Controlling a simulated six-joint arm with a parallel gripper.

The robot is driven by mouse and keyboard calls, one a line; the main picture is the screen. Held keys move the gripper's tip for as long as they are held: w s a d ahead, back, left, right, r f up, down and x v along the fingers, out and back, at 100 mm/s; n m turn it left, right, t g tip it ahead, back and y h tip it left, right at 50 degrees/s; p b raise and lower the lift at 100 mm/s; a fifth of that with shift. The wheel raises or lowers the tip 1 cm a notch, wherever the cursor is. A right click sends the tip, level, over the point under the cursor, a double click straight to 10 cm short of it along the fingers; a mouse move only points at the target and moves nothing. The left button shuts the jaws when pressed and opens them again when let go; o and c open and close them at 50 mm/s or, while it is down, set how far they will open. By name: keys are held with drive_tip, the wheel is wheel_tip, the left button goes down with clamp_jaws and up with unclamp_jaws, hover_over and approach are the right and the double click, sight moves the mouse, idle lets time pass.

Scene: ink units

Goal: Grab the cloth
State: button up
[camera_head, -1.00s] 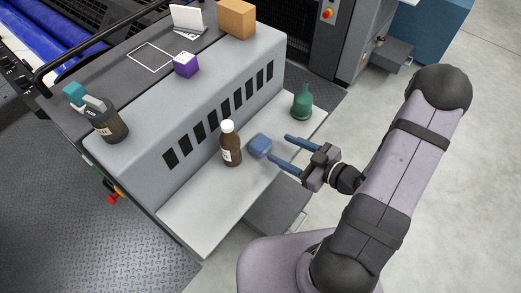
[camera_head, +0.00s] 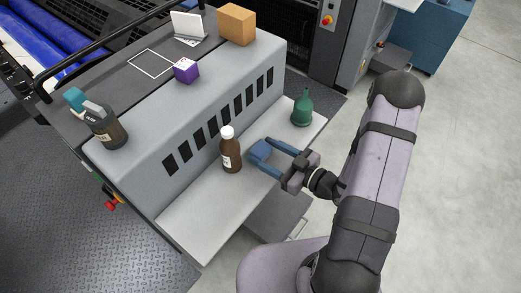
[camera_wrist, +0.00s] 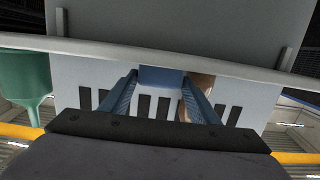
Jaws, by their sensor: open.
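The cloth (camera_head: 259,150) is a small folded blue piece on the pale shelf (camera_head: 205,222). My gripper (camera_head: 263,153) is open, low over the shelf, with its two blue fingers reaching to either side of the cloth. In the wrist view the cloth (camera_wrist: 161,76) shows as a blue patch between the fingertips (camera_wrist: 160,82). I cannot tell whether the fingers touch it.
A brown bottle with a white cap (camera_head: 230,152) stands close left of the cloth. A green bottle (camera_head: 302,110) stands at the shelf's far right end. The slotted grey machine wall (camera_head: 215,125) rises behind. The shelf's near left part is clear.

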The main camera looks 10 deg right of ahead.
sight(254, 146)
drive_tip(key=shift+w+a+f, duration=0.1)
drive_tip(key=shift+w+a, duration=0.2)
drive_tip(key=shift+p+x, duration=0.85)
drive_tip(key=shift+x, duration=1.75)
drive_tip(key=c, duration=0.7)
